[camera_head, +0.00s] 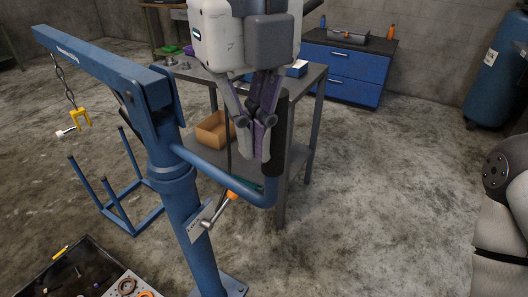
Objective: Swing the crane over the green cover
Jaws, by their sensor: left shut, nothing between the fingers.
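The blue crane stands on a post (188,230) left of centre. Its boom (105,67) points to the upper left, and a chain (66,85) with a yellow hook (81,118) hangs from its end. A blue push bar (222,173) runs right from the post and turns up into a black grip (284,133). My left gripper (257,152) points down, shut and empty, beside the black grip; I cannot tell whether they touch. A small green piece (169,49) lies on the bench behind; I cannot tell whether it is the green cover. My right gripper is out of view.
A grey table (312,75) with an orange-brown bin (212,131) on its lower shelf stands behind the grip. A blue open frame (128,222) stands under the boom. A dark tray (32,284) with parts is at lower left.

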